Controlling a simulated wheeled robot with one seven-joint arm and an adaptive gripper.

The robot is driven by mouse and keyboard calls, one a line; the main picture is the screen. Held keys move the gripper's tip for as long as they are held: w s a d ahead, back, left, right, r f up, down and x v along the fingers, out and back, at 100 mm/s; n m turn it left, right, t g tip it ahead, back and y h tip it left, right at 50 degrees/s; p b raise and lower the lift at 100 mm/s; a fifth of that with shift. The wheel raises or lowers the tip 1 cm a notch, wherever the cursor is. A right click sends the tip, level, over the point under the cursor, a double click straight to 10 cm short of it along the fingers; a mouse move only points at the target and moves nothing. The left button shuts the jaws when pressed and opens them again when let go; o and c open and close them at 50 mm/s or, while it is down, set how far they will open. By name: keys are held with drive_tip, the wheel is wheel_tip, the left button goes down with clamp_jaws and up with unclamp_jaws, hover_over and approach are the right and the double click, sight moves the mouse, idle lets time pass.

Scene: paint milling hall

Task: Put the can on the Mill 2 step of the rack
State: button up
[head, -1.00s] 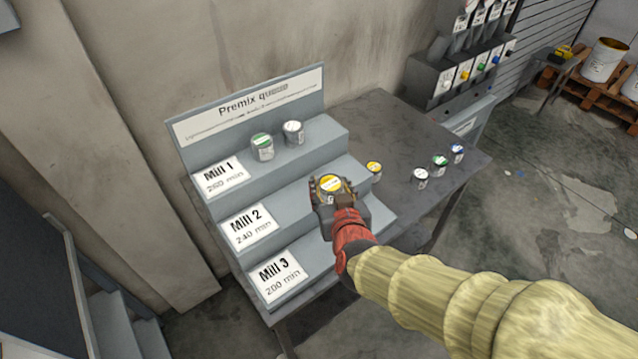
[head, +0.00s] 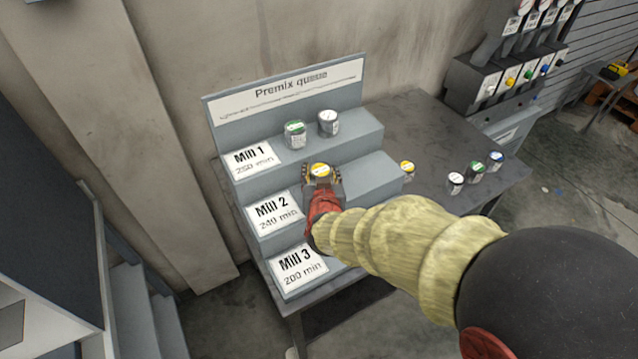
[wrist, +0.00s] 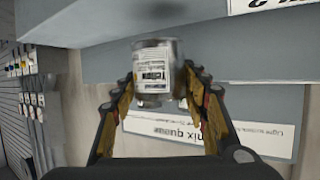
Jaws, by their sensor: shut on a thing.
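My gripper (head: 322,182) is shut on a can with a yellow lid (head: 320,170). In the head view it is at the Mill 2 step (head: 375,179) of the grey rack, just right of the Mill 2 label (head: 273,212). I cannot tell whether the can's base touches the step. In the wrist view the can (wrist: 155,72) shows a white label between the two fingers, with the rack upside down behind. My gripper hides part of the step.
On the Mill 1 step stand a green-lidded can (head: 295,134) and a white-lidded can (head: 328,123). The Mill 3 label (head: 296,267) marks the lowest step. Several cans, including a yellow-lidded one (head: 407,169), stand on the table (head: 425,125) to the right, below the dispensers (head: 500,80).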

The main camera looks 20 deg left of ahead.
drive_tip(key=shift+w+a+f, duration=0.1)
drive_tip(key=shift+a+f, duration=0.1)
drive_tip(key=shift+f, duration=0.1)
drive_tip(key=shift+w+a+f+b, duration=0.1)
drive_tip(key=shift+f+b, duration=0.45)
drive_tip(key=shift+f, duration=1.05)
drive_tip(key=shift+f, duration=0.1)
drive_tip(key=o, duration=1.3)
drive_tip(key=shift+f, duration=0.1)
